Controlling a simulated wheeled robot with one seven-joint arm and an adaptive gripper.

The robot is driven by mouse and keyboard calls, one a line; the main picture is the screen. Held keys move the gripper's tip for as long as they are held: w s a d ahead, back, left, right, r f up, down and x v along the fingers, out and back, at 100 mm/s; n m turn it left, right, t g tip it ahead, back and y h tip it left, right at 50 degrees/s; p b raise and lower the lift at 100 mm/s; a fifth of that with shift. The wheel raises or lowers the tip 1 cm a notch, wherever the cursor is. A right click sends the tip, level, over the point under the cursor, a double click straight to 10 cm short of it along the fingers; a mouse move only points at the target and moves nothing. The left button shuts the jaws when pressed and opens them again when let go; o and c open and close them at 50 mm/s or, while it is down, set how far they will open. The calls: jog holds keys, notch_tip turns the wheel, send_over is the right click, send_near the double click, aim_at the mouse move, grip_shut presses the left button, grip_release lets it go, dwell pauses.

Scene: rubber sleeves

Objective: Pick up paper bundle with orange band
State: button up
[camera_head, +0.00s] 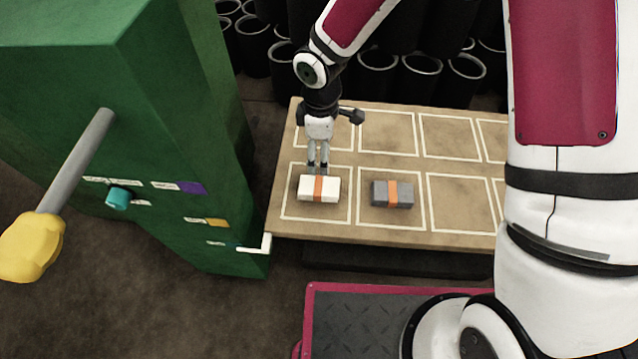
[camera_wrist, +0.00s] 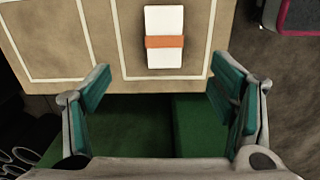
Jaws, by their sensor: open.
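A white paper bundle with an orange band (camera_head: 312,189) lies flat in the front left square of the table. It also shows in the wrist view (camera_wrist: 164,24), beyond the fingertips and toward the top of the picture. My gripper (camera_head: 318,168) is just behind the bundle in the head view, fingers pointing down. In the wrist view my gripper (camera_wrist: 165,90) is open, its green-padded fingers wide apart with nothing between them. Whether the fingertips touch the bundle cannot be told from the head view; the wrist view shows them apart from it.
A grey block with an orange band (camera_head: 378,194) lies one square to the right. The table (camera_head: 400,232) has white-outlined squares, the others in view bare. A green machine (camera_head: 200,120) with a yellow-knobbed lever (camera_head: 75,160) stands close at left. Black cylinders (camera_head: 375,75) stand behind.

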jog(key=b, duration=0.3)
send_over(318, 185)
notch_tip(318, 185, down, 10)
jog(key=shift+w+r, duration=0.1)
jog(key=shift+r, duration=0.15)
jog(key=shift+f+b, duration=1.55)
jog(key=shift+f, duration=1.35)
jog(key=c, duration=1.3)
